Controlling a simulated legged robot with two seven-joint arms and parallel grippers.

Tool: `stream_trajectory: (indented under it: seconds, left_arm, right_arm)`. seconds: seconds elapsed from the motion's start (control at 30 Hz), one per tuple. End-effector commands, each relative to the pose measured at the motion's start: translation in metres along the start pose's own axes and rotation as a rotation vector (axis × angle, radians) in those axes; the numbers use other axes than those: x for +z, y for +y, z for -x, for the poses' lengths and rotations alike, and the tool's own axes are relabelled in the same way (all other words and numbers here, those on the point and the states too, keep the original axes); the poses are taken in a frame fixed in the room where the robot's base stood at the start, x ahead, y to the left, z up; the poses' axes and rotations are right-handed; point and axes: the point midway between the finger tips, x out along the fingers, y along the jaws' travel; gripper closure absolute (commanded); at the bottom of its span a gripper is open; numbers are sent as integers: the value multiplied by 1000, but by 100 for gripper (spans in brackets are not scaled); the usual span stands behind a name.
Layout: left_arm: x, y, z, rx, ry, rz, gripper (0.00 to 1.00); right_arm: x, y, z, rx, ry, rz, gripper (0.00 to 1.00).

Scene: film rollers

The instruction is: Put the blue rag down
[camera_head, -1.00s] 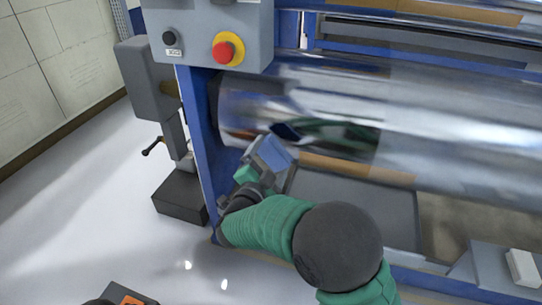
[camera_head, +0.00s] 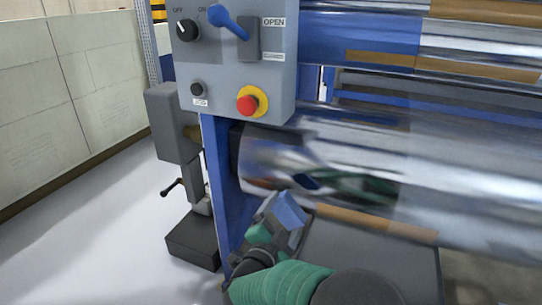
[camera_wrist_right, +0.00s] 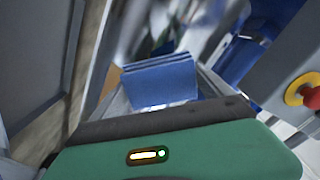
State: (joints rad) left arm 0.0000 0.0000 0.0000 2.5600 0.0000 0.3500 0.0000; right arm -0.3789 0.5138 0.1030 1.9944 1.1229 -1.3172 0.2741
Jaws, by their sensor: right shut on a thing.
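The blue rag (camera_head: 291,210) is a folded blue cloth in front of the lower left end of the shiny roller. My right gripper (camera_head: 280,222) is shut on it. In the right wrist view the rag (camera_wrist_right: 160,82) shows its folded layers, standing out beyond the gripper (camera_wrist_right: 160,106). The fingertips are partly hidden by the rag and the wrist body. I cannot tell whether the rag touches the roller. My left gripper is not in view.
The large shiny roller (camera_head: 440,190) runs to the right and looks blurred. A grey control panel (camera_head: 225,85) with a red button (camera_head: 247,105) is above left. A blue frame post (camera_head: 226,175) stands beside my gripper. White floor (camera_head: 100,245) is clear at left.

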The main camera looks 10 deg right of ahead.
Motion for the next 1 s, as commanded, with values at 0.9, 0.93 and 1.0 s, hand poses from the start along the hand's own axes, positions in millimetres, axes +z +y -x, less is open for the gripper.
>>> stream_trajectory:
  seconds: [0.9, 0.93, 1.0]
  left_arm:
    - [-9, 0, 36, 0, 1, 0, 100]
    - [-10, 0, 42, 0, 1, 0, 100]
    - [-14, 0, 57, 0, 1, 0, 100]
  right_arm:
    - [31, 182, 66, -388, -453, -2, 42]
    - [28, 177, 66, -388, -453, -2, 42]
    - [17, 165, 66, -388, -452, -2, 42]
